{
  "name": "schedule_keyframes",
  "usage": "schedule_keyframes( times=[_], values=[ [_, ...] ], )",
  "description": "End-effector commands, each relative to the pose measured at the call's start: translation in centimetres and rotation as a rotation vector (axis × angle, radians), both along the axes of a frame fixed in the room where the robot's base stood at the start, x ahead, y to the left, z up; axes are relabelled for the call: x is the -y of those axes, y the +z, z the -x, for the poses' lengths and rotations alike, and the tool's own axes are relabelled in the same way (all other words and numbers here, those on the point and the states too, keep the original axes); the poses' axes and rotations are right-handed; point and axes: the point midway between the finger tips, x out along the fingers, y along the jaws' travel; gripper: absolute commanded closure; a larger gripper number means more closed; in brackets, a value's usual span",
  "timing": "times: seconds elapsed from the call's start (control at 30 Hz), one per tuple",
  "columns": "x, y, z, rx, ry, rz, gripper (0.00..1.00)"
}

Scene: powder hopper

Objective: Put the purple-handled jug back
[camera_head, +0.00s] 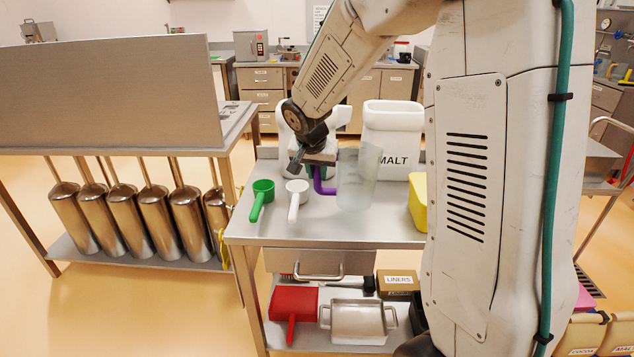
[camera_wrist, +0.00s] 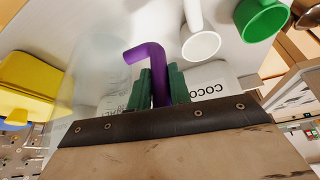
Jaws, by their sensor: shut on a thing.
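The jug (camera_head: 358,182) is a frosted, see-through vessel with a purple handle (camera_head: 325,184) on its left side. It is upright at the middle of the steel table (camera_head: 340,232); I cannot tell whether its base touches the top. My gripper (camera_head: 314,172) is shut on the purple handle. In the wrist view the bent purple handle (camera_wrist: 158,75) runs between the green fingers (camera_wrist: 158,92), and the cloudy jug wall (camera_wrist: 100,65) shows to the left.
A green scoop (camera_head: 262,194) and a white scoop (camera_head: 296,194) lie left of the jug. A white MALT bin (camera_head: 392,128) stands behind it, a COCO-labelled bin (camera_wrist: 207,82) also. A yellow item (camera_head: 418,200) stands right. The front of the tabletop is clear.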

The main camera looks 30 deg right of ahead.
Motion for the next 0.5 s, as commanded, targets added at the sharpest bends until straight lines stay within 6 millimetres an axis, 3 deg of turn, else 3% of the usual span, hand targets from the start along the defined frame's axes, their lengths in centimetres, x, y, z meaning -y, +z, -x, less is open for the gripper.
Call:
schedule_keyframes(
  times=[0.2, 0.5],
  values=[
    [0.0, -3.0, 0.1, -0.004, 0.001, 0.0, 1.0],
    [0.0, -3.2, 0.1, -0.002, 0.001, 0.0, 1.0]
  ],
)
